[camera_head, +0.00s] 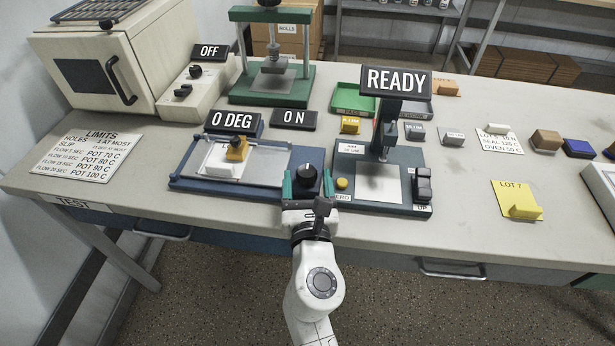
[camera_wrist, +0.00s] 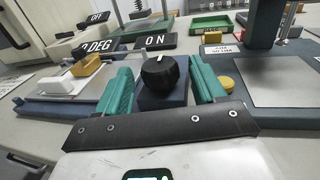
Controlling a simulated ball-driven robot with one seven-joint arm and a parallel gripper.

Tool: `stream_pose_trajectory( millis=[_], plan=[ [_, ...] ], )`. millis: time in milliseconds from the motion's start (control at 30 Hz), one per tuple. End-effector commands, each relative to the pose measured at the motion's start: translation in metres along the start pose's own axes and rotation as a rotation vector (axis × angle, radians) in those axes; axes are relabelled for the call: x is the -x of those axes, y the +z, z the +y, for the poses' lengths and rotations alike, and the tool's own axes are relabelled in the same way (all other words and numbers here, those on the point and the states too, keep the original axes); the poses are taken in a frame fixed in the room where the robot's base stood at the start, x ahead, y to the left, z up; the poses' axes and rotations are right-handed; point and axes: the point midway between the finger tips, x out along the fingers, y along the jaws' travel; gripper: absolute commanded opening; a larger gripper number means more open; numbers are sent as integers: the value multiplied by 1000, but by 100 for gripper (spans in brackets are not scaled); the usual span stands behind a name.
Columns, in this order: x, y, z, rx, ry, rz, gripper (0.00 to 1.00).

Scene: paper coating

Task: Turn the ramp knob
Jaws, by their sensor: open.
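The ramp knob (camera_head: 307,175) is a round black knob on a blue block at the right end of the blue ramp device. In the wrist view the knob (camera_wrist: 160,72) shows a white pointer mark on its top. My gripper (camera_head: 306,182) is open, with its teal fingers on either side of the knob. In the wrist view the fingers of my gripper (camera_wrist: 163,88) stand left and right of it, with no clear contact visible. The ramp display (camera_head: 233,122) reads 0 DEG, and the sign beside it (camera_head: 294,120) reads ON.
A blue READY device (camera_head: 393,205) with a yellow button (camera_head: 342,183) stands close right of the knob. A green press (camera_head: 300,97) and a cream oven (camera_head: 85,65) are behind and left. Sample blocks and cards lie on the right of the table.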

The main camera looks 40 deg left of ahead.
Motion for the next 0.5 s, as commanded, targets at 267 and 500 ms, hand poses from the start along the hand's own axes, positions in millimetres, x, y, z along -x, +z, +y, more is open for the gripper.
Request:
stream_pose_trajectory(
  millis=[267, 500],
  plan=[
    [-19, -1, 0, -1, -1, 1, 69],
    [-20, 0, 0, -2, -2, 1, 69]
  ],
)
